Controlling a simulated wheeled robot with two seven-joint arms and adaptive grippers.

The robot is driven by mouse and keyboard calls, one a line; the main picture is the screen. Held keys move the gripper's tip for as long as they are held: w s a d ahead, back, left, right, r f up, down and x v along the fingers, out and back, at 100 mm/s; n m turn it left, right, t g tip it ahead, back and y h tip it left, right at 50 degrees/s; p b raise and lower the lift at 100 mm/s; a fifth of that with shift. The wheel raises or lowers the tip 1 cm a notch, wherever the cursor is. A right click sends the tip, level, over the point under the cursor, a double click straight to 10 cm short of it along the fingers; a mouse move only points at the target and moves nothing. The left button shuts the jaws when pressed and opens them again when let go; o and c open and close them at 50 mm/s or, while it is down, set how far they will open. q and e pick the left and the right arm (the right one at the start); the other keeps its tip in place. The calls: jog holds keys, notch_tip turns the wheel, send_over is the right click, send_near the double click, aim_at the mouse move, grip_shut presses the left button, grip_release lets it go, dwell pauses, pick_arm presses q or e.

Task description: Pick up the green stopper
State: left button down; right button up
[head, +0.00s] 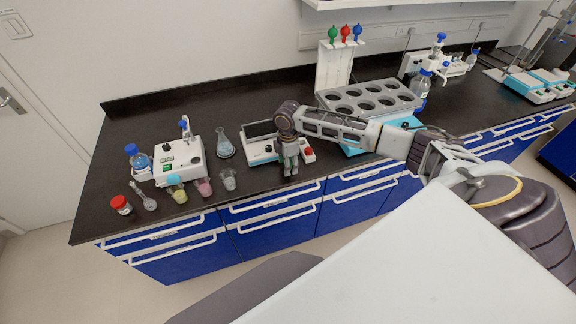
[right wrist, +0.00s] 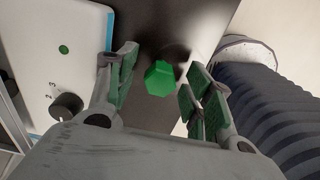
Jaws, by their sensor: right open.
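The green stopper (right wrist: 159,78) shows in the right wrist view as a small green faceted piece over the dark bench top. It sits between the two spread fingers of my right gripper (right wrist: 160,66), with a gap on both sides. In the head view my right gripper (head: 290,168) points down near the front edge of the bench, in front of a white device (head: 262,150). I cannot make out the stopper there; the gripper may hide it. My left gripper is not in view.
White device with knob (right wrist: 66,104) lies close left of the fingers. Flask (head: 224,145) and small beakers (head: 228,180) stand to the left. Grey rack (head: 370,97) with round holes stands behind the arm. Stand with coloured tops (head: 333,65) is at the back.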

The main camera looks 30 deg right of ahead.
jog(key=shift+f, duration=0.6)
jog(key=c, duration=0.8)
